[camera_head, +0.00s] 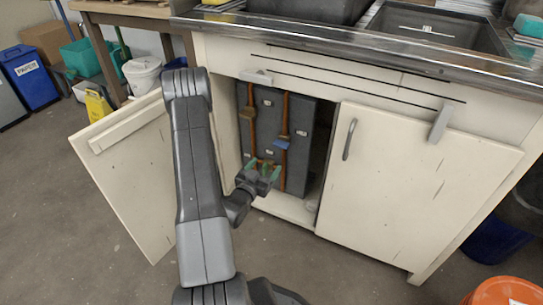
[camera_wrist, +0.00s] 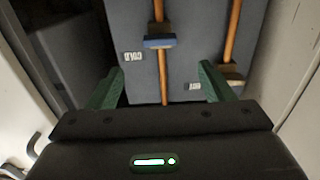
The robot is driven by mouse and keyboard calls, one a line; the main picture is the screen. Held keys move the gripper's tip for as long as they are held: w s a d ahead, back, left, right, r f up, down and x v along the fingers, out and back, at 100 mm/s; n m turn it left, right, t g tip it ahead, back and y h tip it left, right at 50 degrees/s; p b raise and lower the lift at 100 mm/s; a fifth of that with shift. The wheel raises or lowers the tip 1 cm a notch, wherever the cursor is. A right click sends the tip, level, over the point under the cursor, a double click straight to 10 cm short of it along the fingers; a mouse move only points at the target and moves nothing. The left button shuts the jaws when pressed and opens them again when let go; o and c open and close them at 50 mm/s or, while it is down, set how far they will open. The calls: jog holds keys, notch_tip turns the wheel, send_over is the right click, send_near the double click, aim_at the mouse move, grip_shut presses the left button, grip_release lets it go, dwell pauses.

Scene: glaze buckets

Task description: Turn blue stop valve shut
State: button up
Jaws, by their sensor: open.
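The blue stop valve (camera_head: 282,144) sits on the right-hand copper pipe (camera_head: 285,112) inside the open sink cabinet. In the wrist view the blue valve (camera_wrist: 159,42) is upper middle, and its blue part looks crosswise to the pipe. My gripper (camera_head: 264,167) is in the cabinet opening, lower than the blue valve in the head view. In the wrist view its green fingers (camera_wrist: 162,68) are apart and empty, with the blue valve's pipe showing between them. I cannot tell the exact gap to the valve.
A brown-yellow valve (camera_head: 247,113) is on the other pipe; it also shows in the wrist view (camera_wrist: 231,74). A grey panel (camera_head: 266,104) with small labels stands behind the pipes. The left door (camera_head: 130,185) is swung open; the right door (camera_head: 405,185) is shut.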

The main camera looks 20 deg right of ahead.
aim_at(279, 147)
jog(key=shift+v, duration=1.2)
jog(key=shift+b+x, duration=1.2)
jog(key=shift+x, duration=5.75)
